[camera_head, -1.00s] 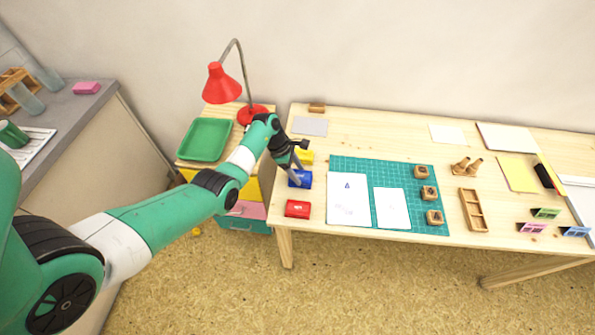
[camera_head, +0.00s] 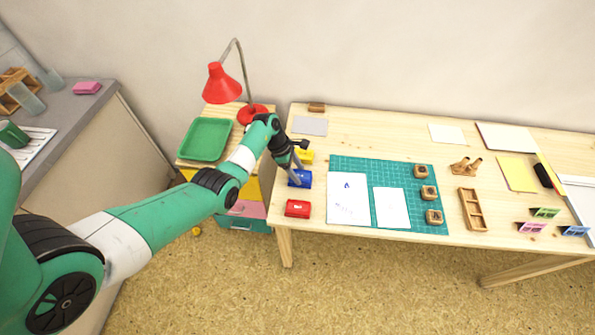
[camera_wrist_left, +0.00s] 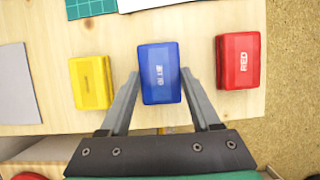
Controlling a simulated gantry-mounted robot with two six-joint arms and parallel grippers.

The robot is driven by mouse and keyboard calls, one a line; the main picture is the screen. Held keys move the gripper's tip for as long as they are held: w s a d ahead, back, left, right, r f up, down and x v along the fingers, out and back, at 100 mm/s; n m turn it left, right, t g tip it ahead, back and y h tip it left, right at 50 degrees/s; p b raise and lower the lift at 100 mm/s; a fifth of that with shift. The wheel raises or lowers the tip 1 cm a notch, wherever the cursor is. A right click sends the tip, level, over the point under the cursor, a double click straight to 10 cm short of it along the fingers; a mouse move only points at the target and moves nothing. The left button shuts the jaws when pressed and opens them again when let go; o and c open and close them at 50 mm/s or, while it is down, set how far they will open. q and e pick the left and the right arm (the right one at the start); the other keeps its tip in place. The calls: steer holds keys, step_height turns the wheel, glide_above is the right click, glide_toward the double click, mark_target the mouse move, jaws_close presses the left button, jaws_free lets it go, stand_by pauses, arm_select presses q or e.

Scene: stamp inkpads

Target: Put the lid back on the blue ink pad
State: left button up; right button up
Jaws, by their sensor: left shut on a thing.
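The blue ink pad (camera_head: 304,178) stands at the left end of the table, between a yellow pad (camera_head: 306,157) and a red pad (camera_head: 297,208). In the left wrist view its blue lid (camera_wrist_left: 161,76) with the word BLUE faces up. My left gripper (camera_wrist_left: 160,88) is shut on this lid, one finger on each side. Whether the lid sits flush on the base cannot be told, as its lower edge is hidden. The yellow pad (camera_wrist_left: 91,83) and the red pad (camera_wrist_left: 238,61) have lids on and lie outside the fingers. My right gripper is not in view.
A green cutting mat (camera_head: 381,163) with white paper sheets (camera_head: 347,199) and several wooden stamps (camera_head: 428,192) lies right of the pads. A grey sheet (camera_head: 310,126) lies behind. A red lamp (camera_head: 222,84) and green tray (camera_head: 204,139) stand left. The table's front edge is close to the red pad.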

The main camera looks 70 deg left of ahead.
arm_select(q)
steer(key=shift+f, duration=0.5)
stand_by(1.8)
steer(key=o, duration=1.4)
steer(key=shift+r, duration=0.1)
step_height(320, 180, up, 7)
steer(key=p, duration=0.7)
steer(key=shift+c, duration=0.4)
jaws_close()
